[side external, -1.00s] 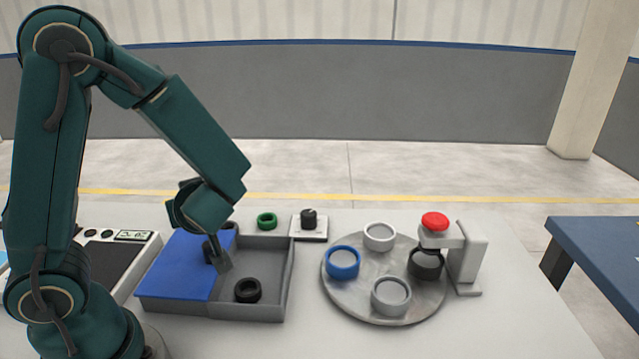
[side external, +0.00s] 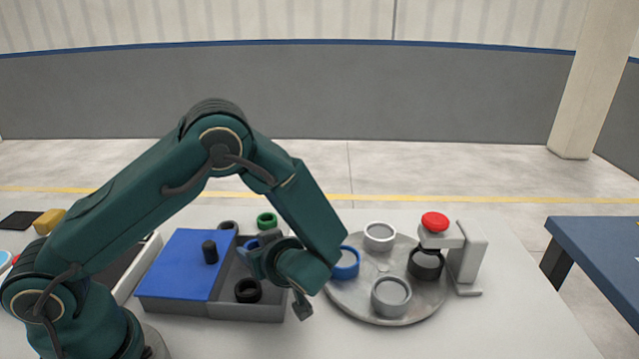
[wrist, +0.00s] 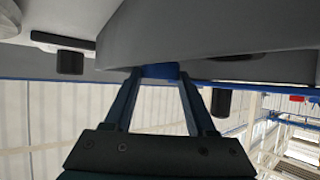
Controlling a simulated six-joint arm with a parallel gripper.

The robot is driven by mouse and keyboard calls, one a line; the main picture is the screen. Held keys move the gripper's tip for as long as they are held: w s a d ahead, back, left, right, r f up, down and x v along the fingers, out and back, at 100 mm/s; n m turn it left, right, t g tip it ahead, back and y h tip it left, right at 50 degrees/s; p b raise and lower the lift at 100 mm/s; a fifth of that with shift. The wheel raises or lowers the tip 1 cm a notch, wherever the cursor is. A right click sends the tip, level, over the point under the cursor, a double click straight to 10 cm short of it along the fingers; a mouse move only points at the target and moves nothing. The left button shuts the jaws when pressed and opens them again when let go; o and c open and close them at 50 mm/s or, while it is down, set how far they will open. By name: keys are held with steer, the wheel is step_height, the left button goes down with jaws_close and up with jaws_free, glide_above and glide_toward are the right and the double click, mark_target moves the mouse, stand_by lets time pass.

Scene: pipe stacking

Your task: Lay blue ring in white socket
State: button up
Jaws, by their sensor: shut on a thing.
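My gripper (wrist: 158,75) is shut on a small blue piece, which I take to be the blue ring (wrist: 160,70). Its shape is mostly hidden between the fingertips. In the side view a bit of blue (side external: 250,243) shows beside my wrist, over the tray's right part. A round turntable (side external: 362,306) carries several ring-shaped sockets. The white socket (side external: 379,229) is at its back and looks empty. A blue socket (side external: 347,262) at its left is partly covered by my arm.
The turntable also has a light grey socket (side external: 390,297) at the front and a black one (side external: 426,264) under a red-topped post (side external: 470,262). The grey tray (side external: 245,312) has a blue lid (side external: 185,265) with a black knob, and black rings. A green ring (side external: 267,219) lies behind.

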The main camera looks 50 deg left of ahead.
steer(key=shift+f, duration=0.7)
steer(key=shift+f, duration=0.25)
steer(key=o, duration=1.3)
